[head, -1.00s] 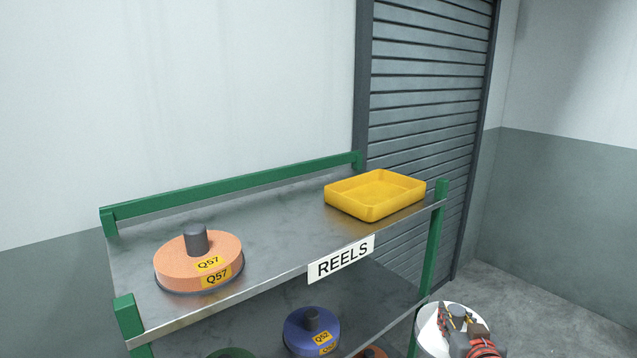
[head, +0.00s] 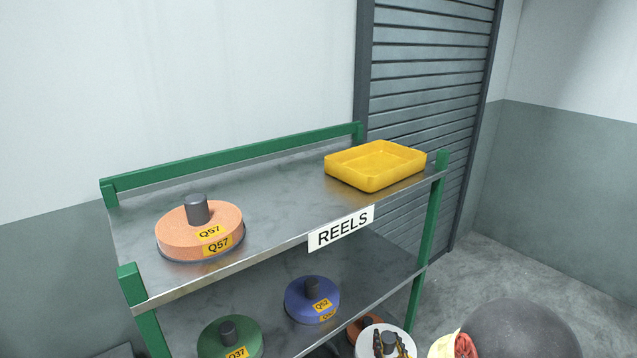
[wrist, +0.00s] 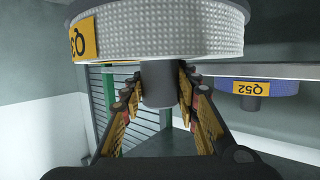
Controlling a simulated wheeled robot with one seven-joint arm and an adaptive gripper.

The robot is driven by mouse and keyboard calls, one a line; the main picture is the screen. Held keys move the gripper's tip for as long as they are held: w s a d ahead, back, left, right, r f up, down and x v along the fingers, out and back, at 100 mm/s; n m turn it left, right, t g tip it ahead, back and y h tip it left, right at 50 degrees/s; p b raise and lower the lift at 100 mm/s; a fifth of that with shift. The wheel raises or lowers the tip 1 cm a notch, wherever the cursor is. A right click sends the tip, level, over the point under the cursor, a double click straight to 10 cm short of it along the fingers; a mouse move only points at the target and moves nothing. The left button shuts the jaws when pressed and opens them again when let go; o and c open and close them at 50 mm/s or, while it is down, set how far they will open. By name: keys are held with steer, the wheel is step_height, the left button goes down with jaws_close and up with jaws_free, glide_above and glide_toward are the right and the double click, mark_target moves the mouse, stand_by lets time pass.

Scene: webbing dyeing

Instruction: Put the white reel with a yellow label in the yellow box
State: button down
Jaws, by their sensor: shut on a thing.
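The white reel (head: 366,343) shows at the bottom edge of the head view, by the lower shelf's right part. My gripper (head: 390,344) is shut on its dark central knob. In the wrist view the picture is upside down: the reel's pale textured side (wrist: 180,36) fills the top, and its yellow label (wrist: 83,41) is partly cut off. The fingers of my gripper (wrist: 158,85) sit on both sides of the knob. The yellow box (head: 373,181) stands open and empty on the top shelf's right end.
An orange reel (head: 190,240) labelled Q57 sits at the top shelf's left; the middle is clear. The lower shelf holds a blue reel (head: 300,302), a green reel (head: 215,342) and a partly hidden orange-brown reel (head: 360,325). A green post (head: 427,240) stands at the right.

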steer(key=s+f, duration=0.5)
steer(key=f, duration=0.2)
steer(key=shift+s+f, duration=0.3)
steer(key=shift+f, duration=0.05)
